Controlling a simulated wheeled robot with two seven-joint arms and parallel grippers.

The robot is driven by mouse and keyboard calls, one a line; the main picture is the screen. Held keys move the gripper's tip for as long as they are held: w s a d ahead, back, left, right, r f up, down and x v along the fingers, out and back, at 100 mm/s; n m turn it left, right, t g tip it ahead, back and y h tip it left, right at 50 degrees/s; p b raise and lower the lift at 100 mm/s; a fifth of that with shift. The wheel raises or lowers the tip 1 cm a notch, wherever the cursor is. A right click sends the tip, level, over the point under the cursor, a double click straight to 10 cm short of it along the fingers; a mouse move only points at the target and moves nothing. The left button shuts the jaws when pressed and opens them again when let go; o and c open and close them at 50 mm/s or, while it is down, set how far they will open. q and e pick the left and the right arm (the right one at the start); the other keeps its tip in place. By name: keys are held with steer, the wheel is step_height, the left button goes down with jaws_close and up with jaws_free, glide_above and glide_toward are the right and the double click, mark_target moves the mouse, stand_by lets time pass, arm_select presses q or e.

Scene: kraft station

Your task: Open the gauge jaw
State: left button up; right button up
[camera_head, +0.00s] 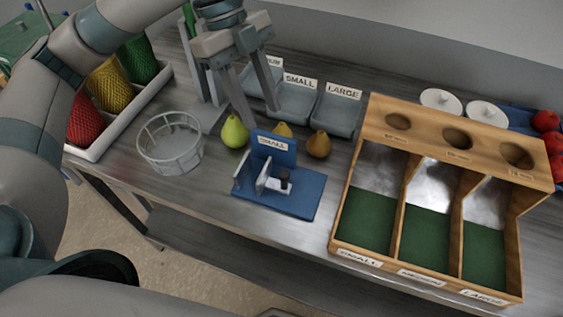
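The gauge is a blue block (300,200) near the front edge of the metal table, with an upright blue plate (272,148) labelled SMALL. Pale upright jaw plates (262,177) and a small dark knob (284,178) stand on it. The jaw gap is too small to judge. My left gripper (262,112) hangs above and behind the gauge, pointing down. Its two fingers are spread with nothing visible between them, and it does not touch the gauge. My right gripper is not in view.
Green, yellow and brown pears (235,132) sit just behind the gauge. A round basket (170,153) is left of it. A wooden three-bay sorter (343,215) stands right. Grey labelled bins (340,112) are behind. A white tray (118,123) holds netted fruit at left.

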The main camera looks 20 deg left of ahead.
mark_target(285, 173)
arm_select(q)
steer(key=p+x, duration=0.2)
steer(key=x, duration=1.2)
steer(key=shift+s+d+f, duration=0.15)
steer(key=shift+d+f, duration=0.05)
steer(key=shift+f, duration=0.15)
steer(key=shift+c, duration=0.3)
steer(key=shift+p, duration=0.3)
jaws_close()
